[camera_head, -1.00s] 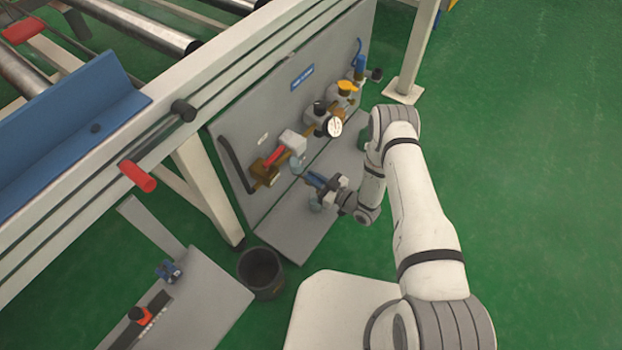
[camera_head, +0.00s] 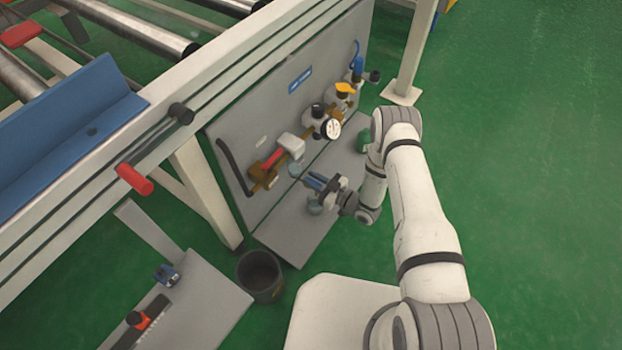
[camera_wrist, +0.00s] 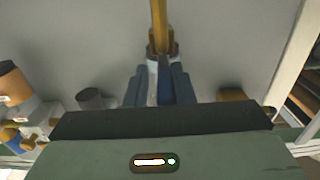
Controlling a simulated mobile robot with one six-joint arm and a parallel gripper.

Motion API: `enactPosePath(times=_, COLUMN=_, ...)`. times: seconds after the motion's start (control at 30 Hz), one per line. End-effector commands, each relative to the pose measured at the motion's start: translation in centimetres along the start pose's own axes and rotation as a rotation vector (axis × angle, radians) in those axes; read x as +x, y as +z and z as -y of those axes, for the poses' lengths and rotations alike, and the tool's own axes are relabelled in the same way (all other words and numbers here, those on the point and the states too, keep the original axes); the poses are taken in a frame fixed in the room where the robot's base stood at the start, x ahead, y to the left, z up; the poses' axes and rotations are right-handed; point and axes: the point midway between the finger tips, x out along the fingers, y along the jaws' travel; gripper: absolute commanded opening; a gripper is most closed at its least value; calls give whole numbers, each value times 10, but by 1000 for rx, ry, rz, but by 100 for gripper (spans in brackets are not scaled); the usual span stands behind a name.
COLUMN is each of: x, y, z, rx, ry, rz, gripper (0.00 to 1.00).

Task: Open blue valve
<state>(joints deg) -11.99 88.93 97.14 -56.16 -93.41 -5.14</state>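A blue valve part (camera_head: 357,67) stands at the far right end of the pipe assembly on the grey panel (camera_head: 240,135). My gripper (camera_head: 317,182) is in front of the panel's lower part, well to the lower left of that blue part. In the wrist view my blue fingers (camera_wrist: 159,86) look spread apart. A white and blue upright piece shows between them, below a brass fitting (camera_wrist: 162,50) and a yellow-brown rod (camera_wrist: 159,15). I cannot tell whether the fingers touch it.
A red lever (camera_head: 273,160), a round gauge (camera_head: 331,129) and a yellow valve (camera_head: 345,88) line the panel. A dark bin (camera_head: 260,275) stands on the green floor. A roller frame (camera_head: 150,150) rises behind. The floor at right is clear.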

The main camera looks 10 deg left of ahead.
Motion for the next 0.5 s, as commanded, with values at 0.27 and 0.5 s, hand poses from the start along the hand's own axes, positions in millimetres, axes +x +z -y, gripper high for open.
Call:
enactPosePath(times=0.27, x=-3, y=0, z=1, rx=1, ry=-2, rz=1, gripper=22)
enactPosePath(times=0.5, x=-40, y=-2, z=-1, rx=3, ry=2, rz=2, gripper=22)
